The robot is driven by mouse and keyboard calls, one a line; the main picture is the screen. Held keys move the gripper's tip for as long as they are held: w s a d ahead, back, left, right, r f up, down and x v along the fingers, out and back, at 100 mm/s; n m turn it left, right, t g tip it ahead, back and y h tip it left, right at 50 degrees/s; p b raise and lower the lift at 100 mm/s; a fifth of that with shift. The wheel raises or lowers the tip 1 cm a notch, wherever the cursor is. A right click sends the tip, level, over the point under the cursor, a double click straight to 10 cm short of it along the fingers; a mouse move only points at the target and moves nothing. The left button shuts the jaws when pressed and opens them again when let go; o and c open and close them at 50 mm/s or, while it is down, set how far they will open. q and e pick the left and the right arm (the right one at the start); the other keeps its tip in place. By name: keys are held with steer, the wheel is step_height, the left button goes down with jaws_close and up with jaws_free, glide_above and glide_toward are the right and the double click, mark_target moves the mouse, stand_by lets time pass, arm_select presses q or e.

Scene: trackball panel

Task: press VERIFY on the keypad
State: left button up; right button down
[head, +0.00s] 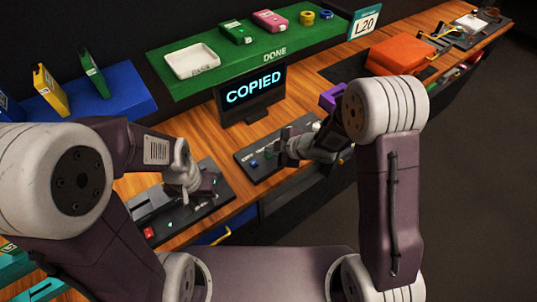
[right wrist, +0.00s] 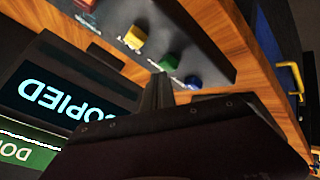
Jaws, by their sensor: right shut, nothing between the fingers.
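The keypad panel (head: 245,156) is a black slab on the wooden bench below the screen. In the head view a blue button (head: 254,163) shows near its left end; my right arm hides much of the rest. In the right wrist view the panel (right wrist: 215,63) carries a yellow button (right wrist: 135,38), a green button (right wrist: 169,61) and a blue button (right wrist: 193,82). Their labels are too small to read. My right gripper (right wrist: 158,84) is shut and empty, its tips close to the green button; contact cannot be told. My left gripper (head: 211,182) is over another black panel; its jaws are unclear.
A screen (head: 252,90) reads COPIED behind the keypad. The other panel (head: 222,206) has a red button (head: 149,232). A green DONE shelf (head: 235,66) holds a white tray (head: 192,72). An orange block (head: 400,53) and purple item (head: 330,97) lie to the right.

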mark_target(271, 156)
steer(key=shift+f+b, duration=0.5)
stand_by(0.6)
steer(key=shift+r, duration=0.1)
steer(key=shift+r+p, duration=0.85)
steer(key=shift+p, duration=0.1)
step_height(271, 156, up, 5)
steer(key=p, duration=0.5)
steer(key=shift+r, duration=0.15)
stand_by(0.4)
